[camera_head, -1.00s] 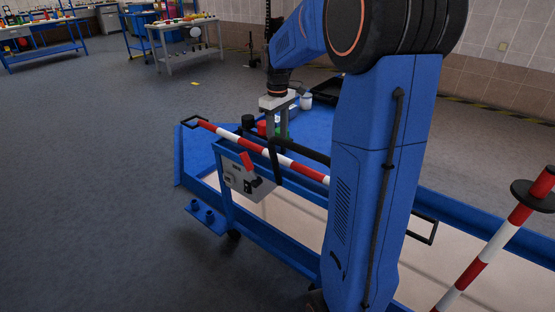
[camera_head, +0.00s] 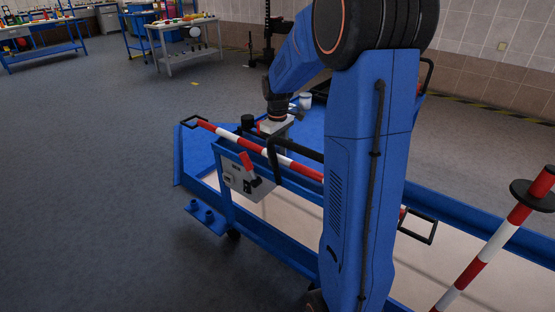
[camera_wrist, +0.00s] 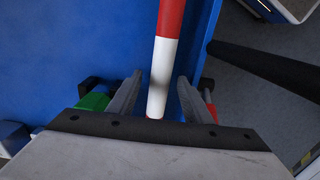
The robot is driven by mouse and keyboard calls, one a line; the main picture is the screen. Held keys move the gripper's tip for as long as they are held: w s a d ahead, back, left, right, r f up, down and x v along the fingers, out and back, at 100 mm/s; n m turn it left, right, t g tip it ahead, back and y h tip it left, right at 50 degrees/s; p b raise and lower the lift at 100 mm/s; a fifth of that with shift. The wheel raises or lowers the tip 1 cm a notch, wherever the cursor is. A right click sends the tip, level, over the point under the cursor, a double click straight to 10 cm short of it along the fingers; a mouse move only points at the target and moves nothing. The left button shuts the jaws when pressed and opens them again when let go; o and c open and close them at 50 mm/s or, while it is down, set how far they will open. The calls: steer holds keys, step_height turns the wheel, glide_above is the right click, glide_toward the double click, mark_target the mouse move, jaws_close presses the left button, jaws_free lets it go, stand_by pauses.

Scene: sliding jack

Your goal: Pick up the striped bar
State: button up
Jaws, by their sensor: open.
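The striped bar (camera_head: 228,135) is red and white with a black loop handle at its left end. It lies slantwise along the upper rail of the blue cart. My arm hides part of its right stretch. My gripper (camera_head: 272,142) is down at the bar in the head view, with its fingertips mostly hidden. In the wrist view, the bar (camera_wrist: 165,55) runs between the two grey fingers of my gripper (camera_wrist: 159,82). The fingers are open, one on each side, with a visible gap to the bar.
The blue cart (camera_head: 283,247) carries a grey box with a red lever (camera_head: 247,178). A second striped pole (camera_head: 483,255) with a black disc leans at the right. Green and red items lie close beside the fingers in the wrist view.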

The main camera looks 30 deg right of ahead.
steer(key=shift+c, duration=0.6)
jaws_close()
steer(key=shift+r, duration=0.1)
step_height(320, 180, up, 10)
step_height(320, 180, up, 17)
glide_above(278, 155)
steer(key=shift+w+f, duration=0.1)
steer(key=shift+f, duration=0.1)
stand_by(3.0)
